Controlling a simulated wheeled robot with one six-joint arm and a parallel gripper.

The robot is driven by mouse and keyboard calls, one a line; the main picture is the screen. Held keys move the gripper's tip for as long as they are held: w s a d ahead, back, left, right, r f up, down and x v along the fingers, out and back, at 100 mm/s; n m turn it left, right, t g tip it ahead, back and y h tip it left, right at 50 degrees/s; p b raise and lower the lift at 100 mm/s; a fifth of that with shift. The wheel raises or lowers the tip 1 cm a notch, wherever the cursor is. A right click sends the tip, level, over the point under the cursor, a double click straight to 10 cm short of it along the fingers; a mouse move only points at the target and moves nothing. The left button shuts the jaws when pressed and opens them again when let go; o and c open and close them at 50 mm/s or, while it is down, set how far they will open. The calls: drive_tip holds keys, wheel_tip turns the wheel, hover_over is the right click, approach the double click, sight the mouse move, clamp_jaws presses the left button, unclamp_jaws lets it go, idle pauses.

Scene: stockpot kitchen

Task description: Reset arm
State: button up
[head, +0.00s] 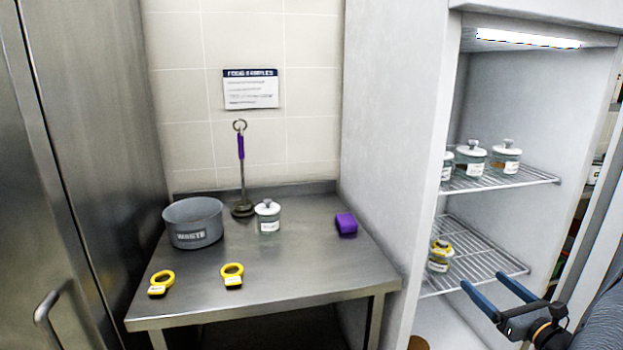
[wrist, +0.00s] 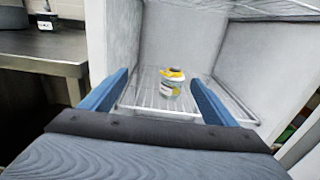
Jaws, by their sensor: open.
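My gripper (head: 490,289) is open and empty, at the lower right of the head view, in front of the open cabinet. In the wrist view its two blue fingers (wrist: 158,95) stand wide apart. Between them, farther off, a glass jar with a yellow ring on top (wrist: 171,82) stands on the lower wire shelf (wrist: 140,98). The same jar (head: 439,262) shows in the head view at the shelf's left side. My gripper is apart from the jar and touches nothing that I can see.
Several lidded jars (head: 471,158) stand on the upper wire shelf (head: 520,183). The steel table (head: 300,275) holds a grey waste pot (head: 193,228), a lidded jar (head: 268,220), a purple-handled tool (head: 241,160), a purple block (head: 346,224) and two yellow rings (head: 232,270). The cabinet's side wall (head: 390,130) separates table and shelves.

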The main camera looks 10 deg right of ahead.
drive_tip(key=a+r+n+g+y+b, duration=0.1)
drive_tip(key=a+n+g+y, duration=0.5)
drive_tip(key=a, duration=0.8)
drive_tip(key=a+n+g+y+b, duration=0.2)
drive_tip(key=a+n+g+y, duration=0.25)
drive_tip(key=a+n, duration=0.65)
drive_tip(key=s+a+f+n+g+h+b, duration=0.1)
drive_tip(key=s+a+n+g+h+b, duration=0.3)
drive_tip(key=n, duration=1.4)
drive_tip(key=s+a+g+h, duration=0.3)
drive_tip(key=s+a+h, duration=0.2)
drive_tip(key=s+h, duration=0.2)
drive_tip(key=shift+s+a+f, duration=0.25)
drive_tip(key=shift+s+a, duration=0.15)
drive_tip(key=shift+s, duration=0.15)
